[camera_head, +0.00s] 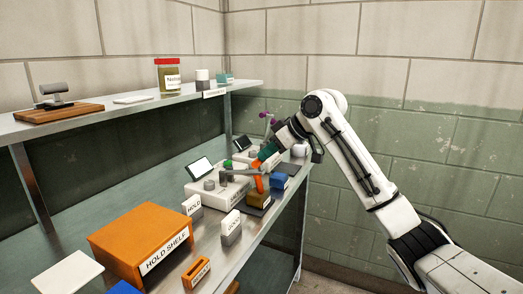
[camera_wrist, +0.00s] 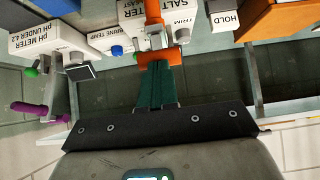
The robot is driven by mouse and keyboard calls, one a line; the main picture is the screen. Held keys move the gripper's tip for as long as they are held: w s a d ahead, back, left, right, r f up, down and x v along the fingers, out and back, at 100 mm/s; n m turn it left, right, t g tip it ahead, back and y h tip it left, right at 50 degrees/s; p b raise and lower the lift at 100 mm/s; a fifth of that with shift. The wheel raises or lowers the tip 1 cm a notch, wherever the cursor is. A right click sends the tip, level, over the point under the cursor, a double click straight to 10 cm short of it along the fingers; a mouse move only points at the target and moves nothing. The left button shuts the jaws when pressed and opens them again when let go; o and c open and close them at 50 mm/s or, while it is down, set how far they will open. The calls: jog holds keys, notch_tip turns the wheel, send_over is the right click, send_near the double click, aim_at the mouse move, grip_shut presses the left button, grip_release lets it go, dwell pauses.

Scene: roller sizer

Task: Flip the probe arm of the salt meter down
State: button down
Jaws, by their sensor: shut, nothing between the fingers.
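The salt meter (camera_head: 205,190) is a white box with a tilted screen (camera_head: 199,168) on the shelf's middle. In the wrist view its lettered white body (camera_wrist: 134,14) is at the top centre.
A pH meter (camera_wrist: 48,40) with a green knob and purple probe (camera_wrist: 40,109) stands beside the salt meter. HOLD (camera_head: 192,205) and GOOD (camera_head: 231,226) blocks and an orange HOLD SHELF box (camera_head: 125,235) stand in front. An upper shelf (camera_head: 130,107) hangs behind.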

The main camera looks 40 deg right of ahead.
jog(key=f, duration=0.1)
jog(key=s+f+t+b, duration=0.1)
jog(key=f+t, duration=0.1)
jog(key=shift+s+d+y, duration=0.25)
jog(key=shift+y, duration=0.15)
jog(key=shift+r, duration=0.2)
